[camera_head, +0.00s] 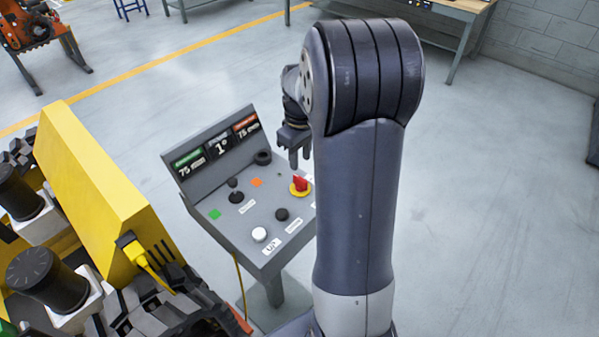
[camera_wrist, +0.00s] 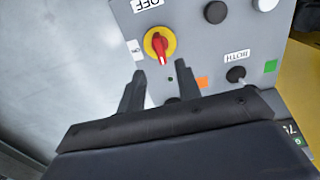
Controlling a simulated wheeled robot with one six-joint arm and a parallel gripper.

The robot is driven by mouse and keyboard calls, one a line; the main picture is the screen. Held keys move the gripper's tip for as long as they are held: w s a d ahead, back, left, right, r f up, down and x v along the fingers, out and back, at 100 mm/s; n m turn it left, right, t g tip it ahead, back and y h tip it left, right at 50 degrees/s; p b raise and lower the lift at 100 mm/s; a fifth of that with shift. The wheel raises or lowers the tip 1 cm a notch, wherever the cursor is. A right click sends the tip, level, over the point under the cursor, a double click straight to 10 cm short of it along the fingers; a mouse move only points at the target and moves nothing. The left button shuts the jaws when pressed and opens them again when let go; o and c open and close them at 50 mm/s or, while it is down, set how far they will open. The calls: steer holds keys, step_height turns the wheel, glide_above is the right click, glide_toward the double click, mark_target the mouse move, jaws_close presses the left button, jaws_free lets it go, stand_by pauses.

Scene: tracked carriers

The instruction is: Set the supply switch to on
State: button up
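The supply switch (camera_head: 300,186) is a red rotary handle on a round yellow plate, at the right of the grey sloped control panel (camera_head: 213,212). In the wrist view the switch (camera_wrist: 159,45) is near top centre, and its red handle points roughly down the picture, slightly right. An upside-down OFF label (camera_wrist: 147,4) lies above it. My gripper (camera_head: 300,158) is open and empty above the panel. In the wrist view my gripper (camera_wrist: 160,73) has its fingers apart, below the switch.
The panel also carries a black knob (camera_head: 236,197), a white button (camera_head: 259,234), a dark button (camera_head: 282,214) and green and orange squares. A display board (camera_head: 218,147) rises behind them. Yellow machinery (camera_head: 100,185) stands at left.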

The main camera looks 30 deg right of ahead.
mark_target(300, 178)
step_height(300, 178, down, 9)
steer(key=shift+r+p, duration=0.1)
steer(key=shift+p, duration=0.4)
steer(key=shift+c, duration=0.4)
jaws_close()
